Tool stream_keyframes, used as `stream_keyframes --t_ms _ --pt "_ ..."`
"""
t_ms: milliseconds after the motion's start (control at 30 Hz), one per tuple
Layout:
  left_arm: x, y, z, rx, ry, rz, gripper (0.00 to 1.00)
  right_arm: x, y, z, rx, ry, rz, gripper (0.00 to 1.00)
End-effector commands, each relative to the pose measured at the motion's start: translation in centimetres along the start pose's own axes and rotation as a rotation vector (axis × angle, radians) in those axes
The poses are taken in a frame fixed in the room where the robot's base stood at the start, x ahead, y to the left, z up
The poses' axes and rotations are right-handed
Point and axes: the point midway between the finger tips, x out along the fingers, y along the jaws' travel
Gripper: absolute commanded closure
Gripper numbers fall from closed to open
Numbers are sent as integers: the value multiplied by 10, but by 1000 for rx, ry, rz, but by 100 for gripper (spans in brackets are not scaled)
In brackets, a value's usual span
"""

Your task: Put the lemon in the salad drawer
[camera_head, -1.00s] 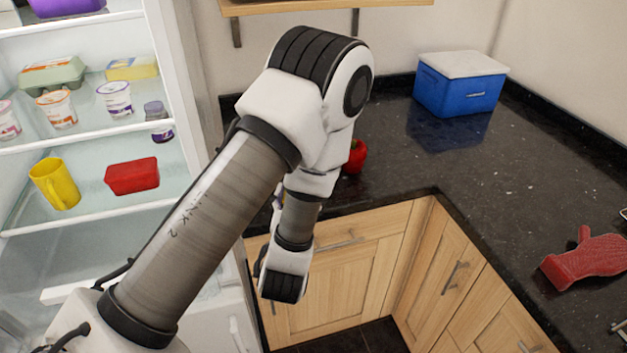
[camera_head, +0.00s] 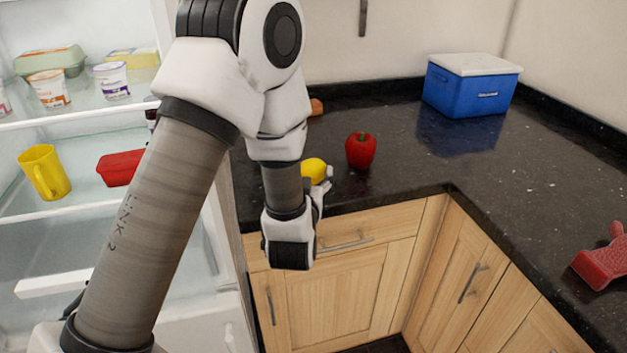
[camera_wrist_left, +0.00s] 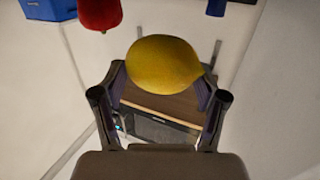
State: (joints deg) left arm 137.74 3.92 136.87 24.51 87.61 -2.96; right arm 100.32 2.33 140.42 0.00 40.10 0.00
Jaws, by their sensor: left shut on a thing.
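My left gripper (camera_head: 322,186) is mostly hidden behind my own forearm in the head view. It is shut on the yellow lemon (camera_head: 314,170), which shows just beyond the wrist, near the counter's front edge. In the left wrist view the lemon (camera_wrist_left: 165,63) sits between the two fingers of the left gripper (camera_wrist_left: 162,80). The open fridge (camera_head: 90,117) is at the left. A pale bar (camera_head: 55,284) shows low inside it; I cannot tell whether it belongs to the salad drawer. My right gripper is out of view.
A red pepper (camera_head: 361,152) stands on the dark counter (camera_head: 400,175) close to the lemon. A blue cooler box (camera_head: 470,88) is at the back right, a red mitt (camera_head: 602,262) at the right. A yellow mug (camera_head: 45,172) and red container (camera_head: 118,168) share a fridge shelf.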

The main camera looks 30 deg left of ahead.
Motion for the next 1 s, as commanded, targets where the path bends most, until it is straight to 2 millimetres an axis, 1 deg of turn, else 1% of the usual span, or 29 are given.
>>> stream_keyframes --t_ms 33,100,200,333,400,500,600,767,900,933,967,1000 --pt "12 0 2 -4 -1 -2 66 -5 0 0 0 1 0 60" --pt "28 -1 10 -3 -1 -3 66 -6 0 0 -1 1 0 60" --pt "46 0 19 -2 0 -2 66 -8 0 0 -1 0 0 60" --pt "62 0 26 0 0 0 66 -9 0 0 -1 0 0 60" --pt "73 -1 32 -1 0 -2 66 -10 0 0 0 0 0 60" --pt "86 0 39 0 0 0 66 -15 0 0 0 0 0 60" --pt "89 0 42 1 0 1 66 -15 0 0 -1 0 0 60" --pt "89 0 42 0 2 0 66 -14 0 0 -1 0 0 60" --pt "89 0 47 0 2 0 66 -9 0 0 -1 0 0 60" --pt "89 0 46 0 2 0 21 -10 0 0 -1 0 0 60" --pt "89 0 46 0 2 0 10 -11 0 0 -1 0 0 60" --pt "88 0 46 0 1 0 2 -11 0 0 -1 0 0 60"
